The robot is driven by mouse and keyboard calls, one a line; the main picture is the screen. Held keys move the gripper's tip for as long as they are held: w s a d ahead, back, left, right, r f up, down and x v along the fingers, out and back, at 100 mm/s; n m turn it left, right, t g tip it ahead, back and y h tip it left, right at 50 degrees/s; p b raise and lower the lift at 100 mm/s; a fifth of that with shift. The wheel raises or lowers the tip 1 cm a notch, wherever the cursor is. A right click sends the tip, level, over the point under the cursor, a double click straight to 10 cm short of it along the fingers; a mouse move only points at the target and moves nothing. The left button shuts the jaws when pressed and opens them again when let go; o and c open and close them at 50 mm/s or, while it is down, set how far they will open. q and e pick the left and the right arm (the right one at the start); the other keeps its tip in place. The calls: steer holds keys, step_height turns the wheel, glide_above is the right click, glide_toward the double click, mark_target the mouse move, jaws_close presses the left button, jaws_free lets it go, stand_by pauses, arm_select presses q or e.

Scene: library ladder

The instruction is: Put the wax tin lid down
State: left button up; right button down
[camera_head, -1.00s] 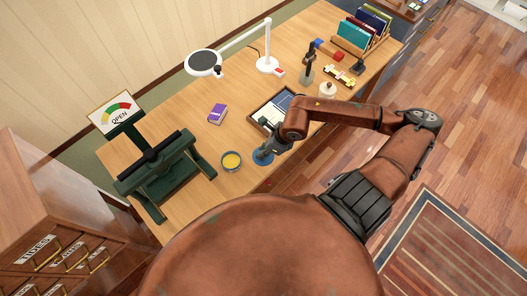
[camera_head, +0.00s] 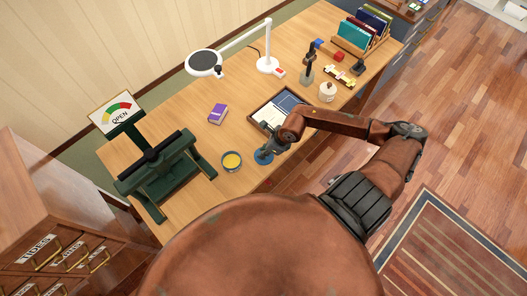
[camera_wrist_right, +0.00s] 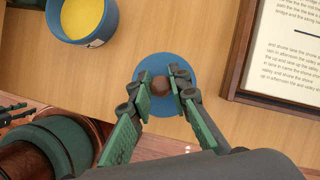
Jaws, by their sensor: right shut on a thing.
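The wax tin lid (camera_wrist_right: 180,68) is a blue disc with a round brown knob (camera_wrist_right: 160,86). In the right wrist view it is at or just above the wooden desk; I cannot tell whether it touches. My right gripper (camera_wrist_right: 160,90) is shut on the knob, with a green finger on each side. In the head view the right gripper (camera_head: 266,154) is at the desk's front part, and the lid's blue edge (camera_head: 259,159) shows beside it. The open wax tin (camera_head: 231,168), blue with yellow wax, stands just left of the lid. My left gripper is not in view.
A wooden tray (camera_head: 256,115) with printed pages lies right behind the lid. A green press-like stand (camera_head: 170,170) is to the left, and a purple box (camera_head: 217,113) lies further back. A white lamp (camera_head: 264,60) stands at the rear. Bare desk shows between the tin and the tray.

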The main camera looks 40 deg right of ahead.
steer(key=c, duration=1.8)
jaws_free()
steer(key=v, duration=1.2)
steer(key=shift+p, duration=0.35)
steer(key=shift+w, duration=0.1)
